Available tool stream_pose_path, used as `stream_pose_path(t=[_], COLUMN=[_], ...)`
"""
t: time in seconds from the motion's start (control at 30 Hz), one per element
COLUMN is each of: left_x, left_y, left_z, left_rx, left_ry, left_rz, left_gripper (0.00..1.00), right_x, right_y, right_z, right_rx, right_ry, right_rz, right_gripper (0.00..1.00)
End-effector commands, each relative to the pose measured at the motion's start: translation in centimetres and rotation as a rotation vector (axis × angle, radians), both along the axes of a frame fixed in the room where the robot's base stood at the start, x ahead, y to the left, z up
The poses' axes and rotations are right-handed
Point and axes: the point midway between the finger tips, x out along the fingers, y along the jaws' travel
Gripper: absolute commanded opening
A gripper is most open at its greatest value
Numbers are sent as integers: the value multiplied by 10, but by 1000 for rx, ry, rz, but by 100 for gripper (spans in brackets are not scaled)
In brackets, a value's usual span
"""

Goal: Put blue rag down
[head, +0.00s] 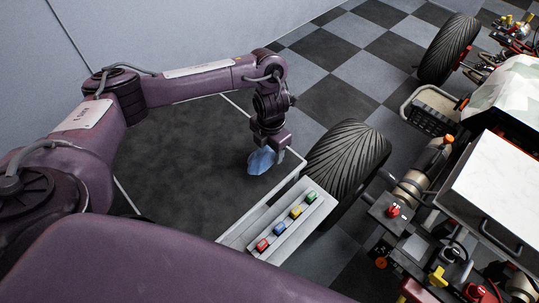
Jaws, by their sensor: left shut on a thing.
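The blue rag (261,161) hangs bunched below my left gripper (266,149), which is shut on it. The gripper points down over the right part of a dark grey mat or panel (185,155) with a pale edge line. I cannot tell whether the rag's lower end touches that surface. My right gripper is not in view.
A pale tray strip (232,238) with several coloured blocks stands just right of the rag. A large black tyre (347,158) is close behind it. The stripped quad (420,195) fills the right side. The dark surface left of the rag is clear.

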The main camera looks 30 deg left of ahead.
Motion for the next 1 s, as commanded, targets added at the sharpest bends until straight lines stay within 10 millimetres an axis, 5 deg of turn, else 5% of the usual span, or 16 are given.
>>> stream_pose_path(t=[0.13,0.57,0.6,0.77,1.0], left_x=[-1,0,0,-1,-1], left_y=[0,0,0,0,0], left_z=[-27,-33,-33,-32,-32], left_rx=[0,1,0,1,1], left_ry=[4,2,1,2,2], left_rz=[0,0,0,0,0], left_gripper=[37,37,60,81,81], right_x=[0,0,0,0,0], right_y=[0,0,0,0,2], right_z=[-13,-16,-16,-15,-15], right_rx=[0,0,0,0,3], right_ry=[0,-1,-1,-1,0], right_rz=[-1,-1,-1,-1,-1], right_gripper=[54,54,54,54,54])
